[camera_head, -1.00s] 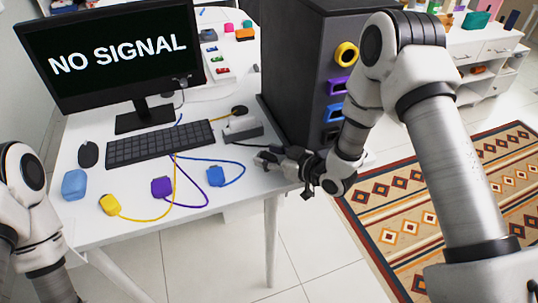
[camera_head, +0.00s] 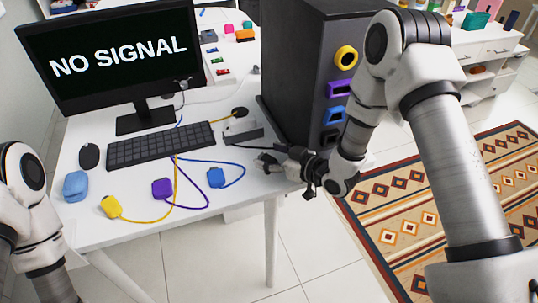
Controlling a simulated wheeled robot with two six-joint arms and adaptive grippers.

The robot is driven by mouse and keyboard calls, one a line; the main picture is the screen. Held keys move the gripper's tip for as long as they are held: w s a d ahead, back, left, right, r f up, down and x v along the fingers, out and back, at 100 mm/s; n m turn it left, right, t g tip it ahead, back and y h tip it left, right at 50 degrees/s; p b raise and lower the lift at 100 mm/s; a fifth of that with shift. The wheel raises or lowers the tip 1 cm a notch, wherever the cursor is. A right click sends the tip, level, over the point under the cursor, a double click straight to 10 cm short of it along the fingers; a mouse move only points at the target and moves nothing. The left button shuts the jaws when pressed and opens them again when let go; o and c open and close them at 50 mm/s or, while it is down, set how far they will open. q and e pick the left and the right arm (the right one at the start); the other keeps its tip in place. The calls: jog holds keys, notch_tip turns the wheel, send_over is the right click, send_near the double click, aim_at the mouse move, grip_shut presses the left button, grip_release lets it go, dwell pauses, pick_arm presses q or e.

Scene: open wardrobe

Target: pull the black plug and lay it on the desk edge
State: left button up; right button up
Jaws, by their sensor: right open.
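My right gripper (camera_head: 267,162) is open, low over the right front edge of the white desk (camera_head: 135,210). A black cable (camera_head: 255,147) runs from the grey block behind the keyboard toward this gripper. Its end lies beside or behind the gripper, so the black plug cannot be made out clearly. I cannot tell whether the plug touches the fingers or the desk. The dark tower (camera_head: 290,75) stands behind the gripper, with a black-rimmed socket (camera_head: 331,137) low on its front. My left arm shows at the lower left, but its gripper is out of view.
Yellow (camera_head: 111,206), purple (camera_head: 162,188) and blue (camera_head: 216,177) plugs lie along the desk front with their cables. A keyboard (camera_head: 160,145), mouse (camera_head: 89,156), light-blue object (camera_head: 76,186) and monitor (camera_head: 110,55) occupy the left. A patterned rug (camera_head: 420,225) covers the floor at right.

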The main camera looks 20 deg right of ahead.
jog(key=shift+s+d+r+p, duration=0.3)
jog(key=shift+s+r+p, duration=0.15)
jog(key=shift+r+p, duration=0.35)
jog(key=shift+s+d+r+p, duration=0.25)
jog(key=shift+s+r+p, duration=0.3)
jog(key=shift+r, duration=0.5)
jog(key=shift+s+d+r+p, duration=0.35)
jog(key=shift+r+p, duration=0.3)
jog(key=shift+r, duration=0.25)
jog(key=shift+s+f, duration=0.1)
